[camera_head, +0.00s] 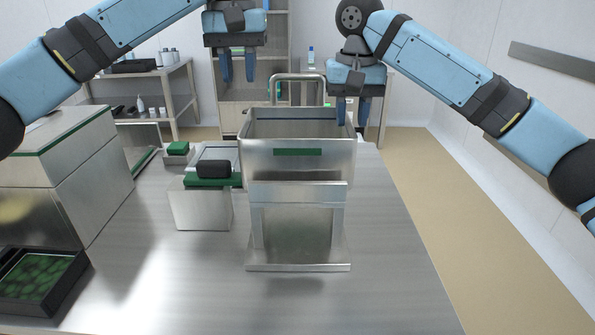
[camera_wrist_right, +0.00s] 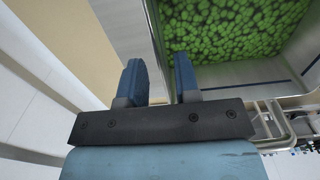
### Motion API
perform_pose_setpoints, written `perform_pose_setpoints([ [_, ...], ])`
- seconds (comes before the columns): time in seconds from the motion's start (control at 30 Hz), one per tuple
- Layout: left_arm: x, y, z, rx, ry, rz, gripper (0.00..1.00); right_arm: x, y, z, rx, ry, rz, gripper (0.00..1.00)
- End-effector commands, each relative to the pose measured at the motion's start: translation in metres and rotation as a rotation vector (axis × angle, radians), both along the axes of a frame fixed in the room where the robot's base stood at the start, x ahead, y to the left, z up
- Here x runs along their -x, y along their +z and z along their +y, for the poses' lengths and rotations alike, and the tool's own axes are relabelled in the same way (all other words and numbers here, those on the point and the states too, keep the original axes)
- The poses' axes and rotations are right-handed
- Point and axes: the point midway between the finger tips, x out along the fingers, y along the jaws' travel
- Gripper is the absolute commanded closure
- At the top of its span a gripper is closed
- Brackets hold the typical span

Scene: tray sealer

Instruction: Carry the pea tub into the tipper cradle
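The pea tub (camera_head: 297,168) is a steel box with a green label. In the right wrist view the tub's wall (camera_wrist_right: 228,73) and the green peas (camera_wrist_right: 235,28) inside show. It appears upright, above or just behind a steel stand (camera_head: 297,193) with a broad foot; I cannot tell whether this stand is the tipper cradle. My right gripper (camera_head: 352,110) is open at the tub's right side, its fingers (camera_wrist_right: 158,82) apart with the rim seen between them; contact is unclear. My left gripper (camera_head: 238,68) is open and empty, higher up, behind and left of the tub.
A steel box with a green top (camera_head: 202,208) and black block stands left of the stand. A black tray of green contents (camera_head: 38,280) and a large steel machine (camera_head: 60,165) are farther left. A curved rail (camera_head: 298,76) rises behind the tub. The tabletop's right front (camera_head: 390,270) is clear.

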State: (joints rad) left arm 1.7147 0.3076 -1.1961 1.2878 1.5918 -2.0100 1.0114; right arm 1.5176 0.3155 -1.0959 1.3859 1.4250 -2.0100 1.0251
Motion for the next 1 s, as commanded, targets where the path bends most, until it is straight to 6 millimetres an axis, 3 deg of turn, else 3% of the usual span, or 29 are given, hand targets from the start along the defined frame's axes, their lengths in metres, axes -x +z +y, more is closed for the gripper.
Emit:
perform_pose_setpoints([
  [0.1,0.0,0.0,0.0,0.0,0.0,0.0,0.7,0.0,0.029,0.0,0.001,-0.002,-0.005,0.7],
  [0.33,0.0,0.0,0.0,0.0,0.0,0.0,0.7,0.0,0.065,0.0,0.0,-0.001,-0.002,0.7],
  [0.8,0.0,0.001,0.0,0.0,0.0,-0.001,0.7,0.0,0.075,0.0,0.0,-0.001,0.0,0.7],
  [0.87,0.0,0.006,0.0,0.0,0.0,-0.001,0.7,0.0,0.08,0.0,-0.001,-0.001,0.0,0.7],
  [1.0,0.0,0.041,0.0,0.0,0.0,-0.002,0.7,0.0,0.115,0.0,-0.001,0.0,-0.001,0.7],
])
